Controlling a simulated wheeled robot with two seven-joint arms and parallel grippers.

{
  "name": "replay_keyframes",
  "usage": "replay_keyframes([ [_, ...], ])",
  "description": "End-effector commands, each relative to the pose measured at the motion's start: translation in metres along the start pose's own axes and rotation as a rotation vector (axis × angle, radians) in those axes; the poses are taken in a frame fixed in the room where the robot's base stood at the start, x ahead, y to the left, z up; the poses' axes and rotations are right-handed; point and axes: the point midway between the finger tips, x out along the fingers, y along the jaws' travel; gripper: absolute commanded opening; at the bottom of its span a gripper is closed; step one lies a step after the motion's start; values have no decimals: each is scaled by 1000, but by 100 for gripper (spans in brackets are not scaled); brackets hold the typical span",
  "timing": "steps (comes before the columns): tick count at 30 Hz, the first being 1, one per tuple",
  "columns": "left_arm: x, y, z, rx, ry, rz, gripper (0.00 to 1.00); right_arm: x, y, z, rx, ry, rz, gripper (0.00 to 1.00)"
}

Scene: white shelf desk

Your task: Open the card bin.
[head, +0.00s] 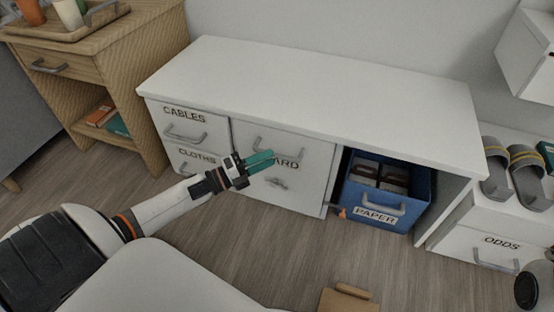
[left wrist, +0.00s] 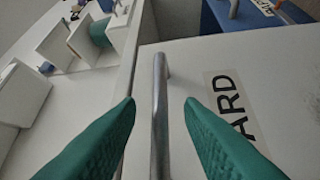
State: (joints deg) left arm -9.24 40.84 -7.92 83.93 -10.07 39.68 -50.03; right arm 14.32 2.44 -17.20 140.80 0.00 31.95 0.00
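The card bin (head: 306,172) is a white front in the middle of the white desk, flush with it and shut. Its grey bar handle (head: 279,149) is near the top edge, and the label below is partly hidden by my gripper, leaving "ARD". My left gripper (head: 262,160) has teal fingers and is in front of this bin, by the handle. In the left wrist view, the open fingers (left wrist: 160,102) are on either side of the handle (left wrist: 159,118), with gaps; they look clear of it. The label (left wrist: 236,108) shows beside the right finger.
The cables drawer (head: 187,122) and cloths drawer (head: 180,156) are to the left. A blue paper bin (head: 413,193) stands in an open bay to the right. A brown object (head: 348,298) is low in front. Open floor (head: 270,240) lies before the desk.

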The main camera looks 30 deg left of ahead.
Motion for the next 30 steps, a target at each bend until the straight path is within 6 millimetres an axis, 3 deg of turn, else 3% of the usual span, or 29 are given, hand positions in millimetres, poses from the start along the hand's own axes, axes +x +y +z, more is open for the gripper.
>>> replay_keyframes([
  [7, 33, -2, 0, 2, 0, 1, 34, 5, 3, 7, -6, -45, 17, 0],
  [18, 39, 0, 0, -1, 1, -2, 34, 9, 3, 8, -7, -51, 21, 0],
  [19, 39, 0, 0, -1, 1, -2, 33, 9, 3, 8, -7, -51, 21, 0],
  [25, 39, 0, 0, -1, 1, -2, 0, 9, 3, 8, -7, -51, 21, 0],
  [30, 39, 0, 0, -1, 1, -2, 0, 9, 3, 8, -7, -51, 21, 0],
])
